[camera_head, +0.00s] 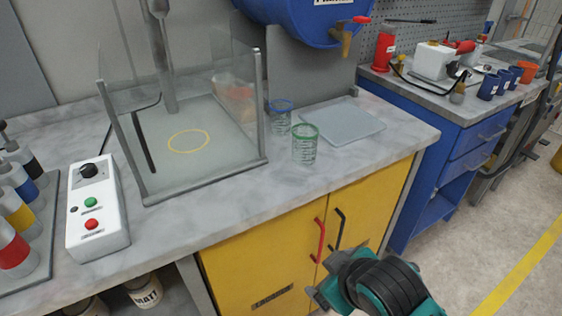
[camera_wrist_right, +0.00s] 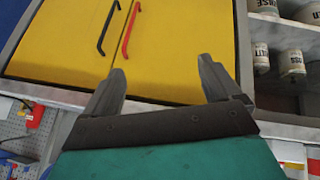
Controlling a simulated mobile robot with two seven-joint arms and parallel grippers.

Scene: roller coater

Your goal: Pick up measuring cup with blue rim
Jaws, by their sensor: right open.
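The measuring cup with the blue rim (camera_head: 280,117) stands on the grey counter, under the blue barrel. A second measuring cup with a green rim (camera_head: 305,146) stands in front of it and to the right. Both are clear and upright. My right gripper (camera_head: 318,296) is low in front of the yellow cabinet, below the counter top and well away from both cups. In the right wrist view its two fingers (camera_wrist_right: 161,82) are apart with nothing between them, facing the yellow doors. My left gripper is not in view.
A clear-walled enclosure (camera_head: 205,188) stands left of the cups. A flat translucent tray (camera_head: 342,123) lies to their right. The blue barrel (camera_head: 300,18) with a tap overhangs behind. A control box (camera_head: 95,215) and paint bottles stand at left. Red and black handles (camera_head: 320,240) stick out from the cabinet.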

